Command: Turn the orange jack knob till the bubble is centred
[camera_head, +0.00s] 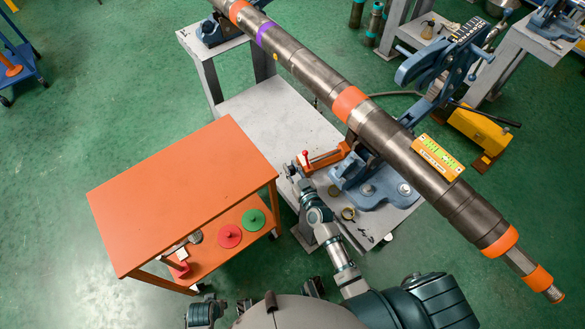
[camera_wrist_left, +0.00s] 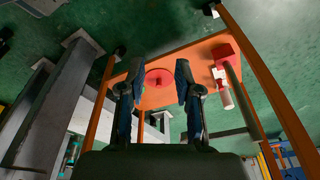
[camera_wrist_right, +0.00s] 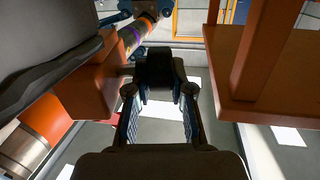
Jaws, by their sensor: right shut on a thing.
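The orange jack (camera_head: 326,159) sits on the grey stand beside the pipe, with a small red-tipped lever at its outer end. My right gripper (camera_head: 292,170) is at that end. In the right wrist view my right gripper (camera_wrist_right: 158,100) is shut on a dark piece (camera_wrist_right: 160,68) at the end of the orange jack body (camera_wrist_right: 92,85); the knob's colour is hard to tell there. A yellow level (camera_head: 438,158) with a green vial lies on the pipe (camera_head: 310,72); its bubble is too small to read. My left gripper (camera_wrist_left: 155,80) is open and empty.
An orange cart (camera_head: 180,190) stands left of the stand, close to my right gripper. Red (camera_head: 229,236) and green (camera_head: 254,220) discs lie on its lower shelf. A blue vise (camera_head: 375,185) supports the pipe.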

